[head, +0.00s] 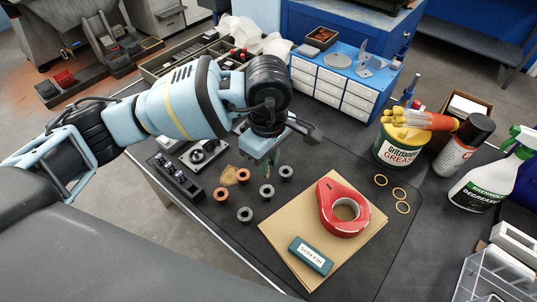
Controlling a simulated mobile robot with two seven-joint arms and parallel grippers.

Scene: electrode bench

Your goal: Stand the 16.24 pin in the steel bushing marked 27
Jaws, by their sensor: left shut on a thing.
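My left gripper (264,160) points down over the bushings and is shut on a thin pin, mostly hidden by the fingers; its size marking cannot be read. Just below it stand grey steel bushings: one (267,191) almost under the fingers, one (287,172) to the right, and one (245,214) nearer the front. Two copper-coloured bushings (221,194) (243,175) stand to the left. The numbers on the bushings are too small to read, so I cannot tell which is 27. My right gripper is out of view.
A black rack (178,181) with pins stands left of the bushings. A red tape dispenser (325,213) and a green labelled block (310,256) lie on brown card (283,235) to the right. A blue drawer cabinet (335,82) stands behind. The dark mat in front of the bushings is clear.

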